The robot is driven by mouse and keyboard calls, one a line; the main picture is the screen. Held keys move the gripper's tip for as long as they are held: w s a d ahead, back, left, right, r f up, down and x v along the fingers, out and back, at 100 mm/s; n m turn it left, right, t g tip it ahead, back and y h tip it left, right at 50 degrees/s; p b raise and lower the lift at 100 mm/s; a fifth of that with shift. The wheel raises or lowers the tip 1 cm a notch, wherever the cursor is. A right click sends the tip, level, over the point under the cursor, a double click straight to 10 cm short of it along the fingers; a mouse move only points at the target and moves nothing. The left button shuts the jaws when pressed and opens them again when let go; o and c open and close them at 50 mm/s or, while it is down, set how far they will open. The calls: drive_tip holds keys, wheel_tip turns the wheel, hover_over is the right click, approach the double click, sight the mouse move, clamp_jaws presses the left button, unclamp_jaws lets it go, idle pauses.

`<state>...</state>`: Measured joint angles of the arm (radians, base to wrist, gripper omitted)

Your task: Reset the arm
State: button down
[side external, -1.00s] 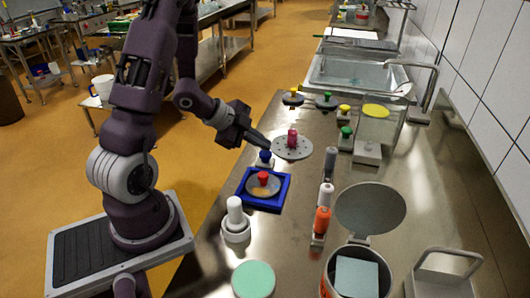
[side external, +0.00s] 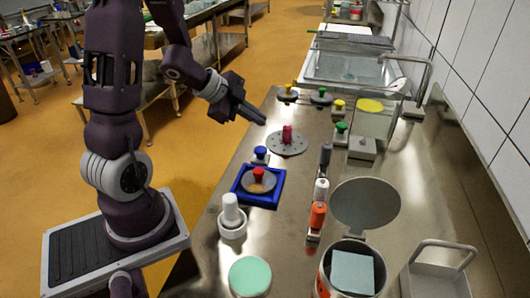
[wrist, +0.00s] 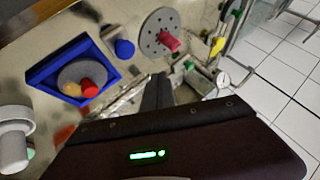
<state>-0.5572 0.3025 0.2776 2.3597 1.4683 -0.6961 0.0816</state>
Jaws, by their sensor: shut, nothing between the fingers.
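My gripper (side external: 250,116) is shut and empty, held in the air above the left edge of the steel bench (side external: 285,240). Its closed fingers also show in the wrist view (wrist: 158,92). The grey perforated disc with a pink-red knob (side external: 287,143) lies on the bench, just to the right of and below my fingertips in the side view. A blue square tray (side external: 240,199) holds a round grey disc with a red knob (side external: 259,175). The tray also shows in the wrist view (wrist: 50,62). My fingers touch none of these.
A blue-knobbed piece (side external: 260,154) stands behind the tray. Yellow- and green-knobbed pieces (side external: 320,96) sit further back, near the sink (side external: 350,68). Upright bottles (side external: 317,216), a white pestle-like piece (side external: 231,215), a bin (side external: 352,272) and a handled tray (side external: 437,272) occupy the front.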

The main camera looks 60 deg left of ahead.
wheel_tip(320, 180, up, 12)
drive_tip(key=s+d+n+y, duration=0.3)
drive_tip(key=n+y, duration=0.3)
drive_tip(key=n, duration=0.1)
drive_tip(key=s+d+n+g+h, duration=0.3)
drive_tip(key=s+d+h, duration=0.1)
drive_tip(key=s+d, duration=1.1)
drive_tip(key=shift+f+n+g+h, duration=0.3)
drive_tip(key=shift+f+h, duration=0.05)
drive_tip(key=shift+h, duration=0.05)
